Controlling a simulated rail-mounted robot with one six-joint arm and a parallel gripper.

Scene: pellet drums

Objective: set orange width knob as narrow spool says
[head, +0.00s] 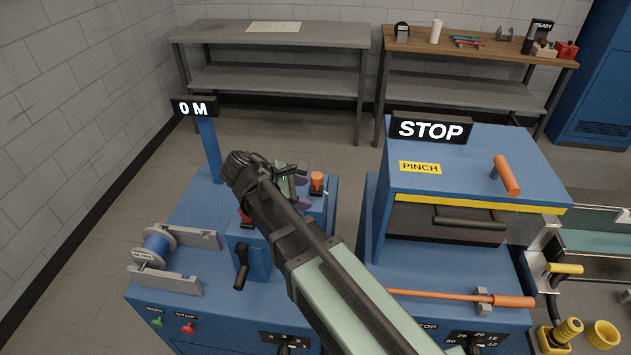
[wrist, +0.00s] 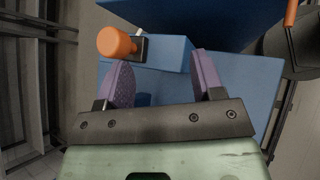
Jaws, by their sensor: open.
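An orange knob (head: 317,180) stands on the blue machine at centre left, near its back right edge; I take it for the width knob. In the wrist view an orange knob (wrist: 117,42) on a dark base sits just beyond the left finger. My gripper (wrist: 163,75) is open and empty, its purple pads apart over blue surface. In the head view my gripper (head: 301,190) is beside the knob, to its left, partly hidden by my arm. A blue spool (head: 156,246) lies in a grey cradle; its label is too small to read, and I cannot tell whether it is narrow.
A sign (head: 194,108) reads "0 M". The right machine has a STOP sign (head: 431,129), a PINCH label (head: 420,168), an orange handle (head: 507,175) and a long orange lever (head: 515,300). A black crank (head: 240,267) stands left of my arm. Benches (head: 275,35) line the back wall.

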